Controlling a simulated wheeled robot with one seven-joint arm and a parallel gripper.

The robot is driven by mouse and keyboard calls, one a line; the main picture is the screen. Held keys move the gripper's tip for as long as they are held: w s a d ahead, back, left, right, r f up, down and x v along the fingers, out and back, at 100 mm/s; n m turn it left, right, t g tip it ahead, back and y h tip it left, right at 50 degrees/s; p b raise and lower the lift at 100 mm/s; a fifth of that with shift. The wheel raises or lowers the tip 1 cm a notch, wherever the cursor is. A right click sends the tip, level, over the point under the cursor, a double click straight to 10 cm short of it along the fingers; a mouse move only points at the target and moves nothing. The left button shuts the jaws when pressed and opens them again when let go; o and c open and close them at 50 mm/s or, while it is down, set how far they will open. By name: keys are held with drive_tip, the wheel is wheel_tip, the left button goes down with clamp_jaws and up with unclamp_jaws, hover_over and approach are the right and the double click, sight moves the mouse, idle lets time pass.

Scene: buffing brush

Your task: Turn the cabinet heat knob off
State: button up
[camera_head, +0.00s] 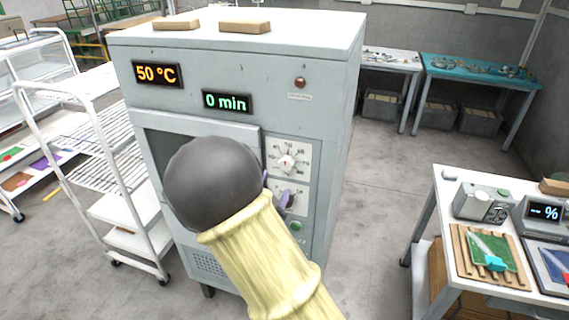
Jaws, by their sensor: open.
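The grey cabinet (325,120) stands in the centre. Its orange display (157,73) reads 50 °C and its green display (226,102) reads 0 min. An upper dial (287,161) with a white pointer knob shows on the right of its front. A lower dial panel (299,191) sits just below; its knob is mostly hidden. I cannot read which dial is for heat. My gripper (279,190) is mostly hidden behind my own arm. Its purple fingertips show at the lower dial, open. I cannot tell whether they touch its knob.
A green button (296,226) sits below the lower dial. A white rack trolley (105,165) stands close on the left. A white table (430,215) with instruments is on the right. Open floor (370,200) lies between cabinet and table.

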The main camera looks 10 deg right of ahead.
sight(285, 166)
drive_tip(key=p+x, duration=0.2)
drive_tip(key=x, duration=0.7)
drive_tip(key=shift+w+d+p, duration=0.15)
drive_tip(key=shift+w+p, duration=0.05)
drive_tip(key=shift+p, duration=0.15)
drive_tip(key=shift+c, duration=0.2)
drive_tip(key=c, duration=1)
